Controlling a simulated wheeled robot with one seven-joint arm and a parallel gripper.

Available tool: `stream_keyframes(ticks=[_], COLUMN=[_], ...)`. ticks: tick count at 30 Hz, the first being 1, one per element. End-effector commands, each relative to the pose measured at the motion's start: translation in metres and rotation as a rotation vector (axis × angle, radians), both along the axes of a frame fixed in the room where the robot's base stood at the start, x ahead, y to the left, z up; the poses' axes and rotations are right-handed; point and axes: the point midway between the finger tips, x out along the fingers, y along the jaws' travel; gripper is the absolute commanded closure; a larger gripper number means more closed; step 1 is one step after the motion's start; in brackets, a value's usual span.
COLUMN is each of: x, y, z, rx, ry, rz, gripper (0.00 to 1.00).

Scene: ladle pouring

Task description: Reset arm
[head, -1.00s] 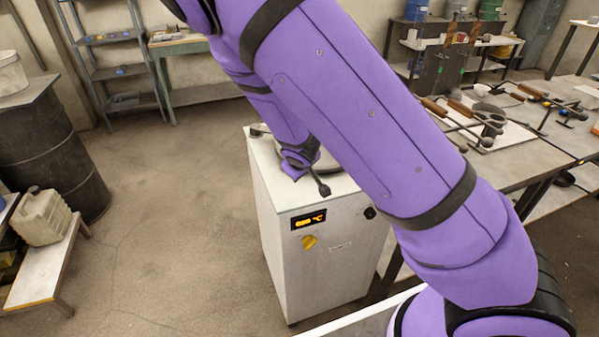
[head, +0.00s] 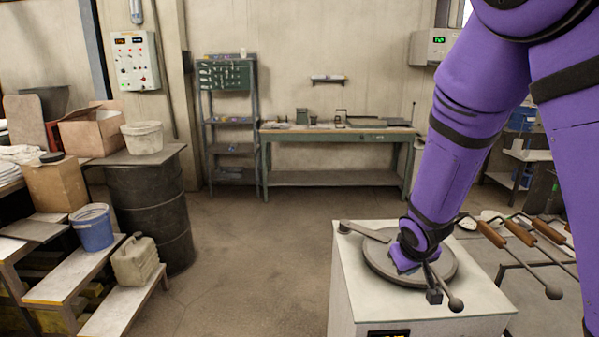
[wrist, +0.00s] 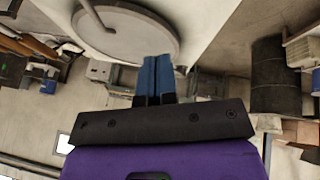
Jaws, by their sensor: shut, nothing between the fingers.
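My purple arm reaches down in the head view over the white furnace cabinet (head: 470,300), with its wrist in front of the round grey lid (head: 380,262). My fingertips are hidden in that view. In the wrist view my gripper (wrist: 156,78) shows as two blue fingers pressed together with nothing between them. The round lid (wrist: 125,45) lies beyond the fingertips there. I cannot tell the exact gap between them.
Long-handled tools (head: 520,232) lie on a bench to the right. A dark drum (head: 150,215), a blue bucket (head: 92,232) and a jerrycan (head: 135,262) stand at the left. The floor (head: 240,260) between them and the furnace is open.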

Motion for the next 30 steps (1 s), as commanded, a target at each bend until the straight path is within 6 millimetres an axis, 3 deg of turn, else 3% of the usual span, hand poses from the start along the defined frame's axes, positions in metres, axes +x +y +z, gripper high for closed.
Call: stream_keyframes(ticks=[14,23,30], x=[-0.063,-0.123,-0.183], y=[-0.032,-0.047,-0.052], z=[0.108,0.175,0.218], rx=[0.202,0.271,0.283], ry=[0.043,0.031,0.009], rz=[-0.133,-0.160,-0.172], gripper=[1.00,1.00,1.00])
